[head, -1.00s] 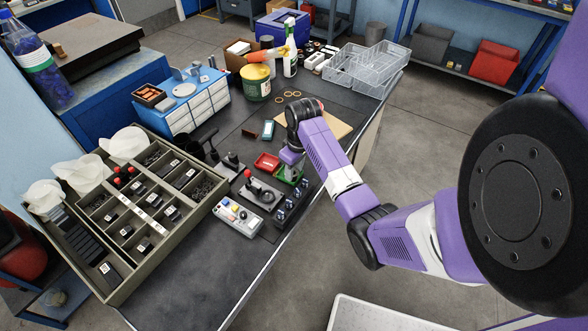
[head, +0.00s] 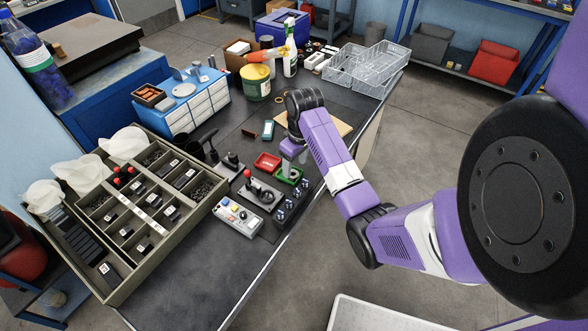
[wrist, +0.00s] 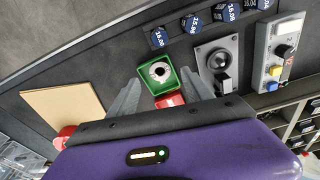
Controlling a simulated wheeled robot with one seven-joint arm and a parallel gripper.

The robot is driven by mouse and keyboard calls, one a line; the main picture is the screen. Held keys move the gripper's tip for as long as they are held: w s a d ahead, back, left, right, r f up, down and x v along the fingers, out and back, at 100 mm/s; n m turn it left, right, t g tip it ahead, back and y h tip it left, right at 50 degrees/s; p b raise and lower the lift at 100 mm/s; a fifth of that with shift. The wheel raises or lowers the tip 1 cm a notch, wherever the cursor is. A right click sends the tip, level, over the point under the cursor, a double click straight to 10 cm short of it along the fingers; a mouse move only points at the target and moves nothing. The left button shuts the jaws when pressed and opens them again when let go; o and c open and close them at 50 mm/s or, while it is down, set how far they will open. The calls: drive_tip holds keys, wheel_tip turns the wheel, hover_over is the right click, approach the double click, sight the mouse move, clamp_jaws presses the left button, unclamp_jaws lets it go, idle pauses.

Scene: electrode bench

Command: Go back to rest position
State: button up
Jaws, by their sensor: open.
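My gripper (wrist: 162,76) is open in the wrist view, with its two grey fingers spread apart and nothing held between them. It points down over a small green tray (wrist: 172,86) that holds a round metal piece (wrist: 159,71) with a dark centre. In the head view my gripper (head: 292,150) hangs above the green tray (head: 281,181), at the end of my bent purple arm. The fingertips are too small to make out there.
A red tray (head: 267,160) lies beside the green one. A joystick unit (head: 262,192), a button box (head: 237,217) and several dark labelled blocks stand close by. A tan board (wrist: 62,107) lies near. A compartment box (head: 118,262) fills the left; the floor at right is open.

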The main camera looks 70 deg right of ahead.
drive_tip(key=shift+s+a+r, duration=0.1)
drive_tip(key=shift+s+r, duration=0.05)
drive_tip(key=shift+r, duration=0.95)
drive_tip(key=shift+s+r, duration=0.1)
drive_tip(key=shift+r, duration=0.95)
wheel_tip(320, 180, up, 5)
drive_tip(key=p, duration=0.5)
